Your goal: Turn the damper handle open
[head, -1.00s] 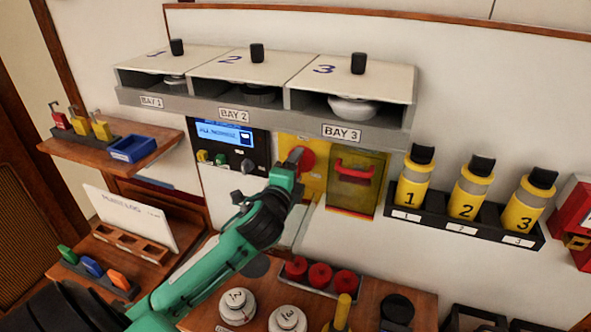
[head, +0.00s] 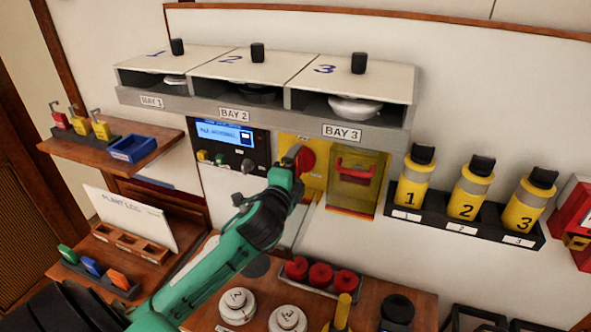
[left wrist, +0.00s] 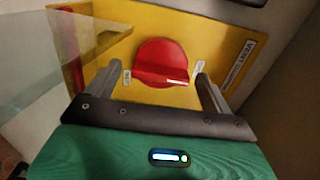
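The damper handle appears to be the round red knob (head: 306,160) on a yellow panel (head: 316,180) below the bay shelf. In the left wrist view the red knob (left wrist: 162,63) faces me, with a bright edge low on its right and small white labels to either side. My left gripper (head: 293,158) is in front of the knob, partly covering its left side. In the left wrist view its two fingers are spread and empty, with the knob between and beyond them; contact cannot be made out. My right gripper is not in view.
Right of the knob is a clear yellow cover (head: 352,194) with a red handle. A dark control panel (head: 232,145) is on the left. The bay shelf (head: 300,122) overhangs above. Yellow canisters (head: 468,190) stand at right. A table with red knobs and white round parts lies below.

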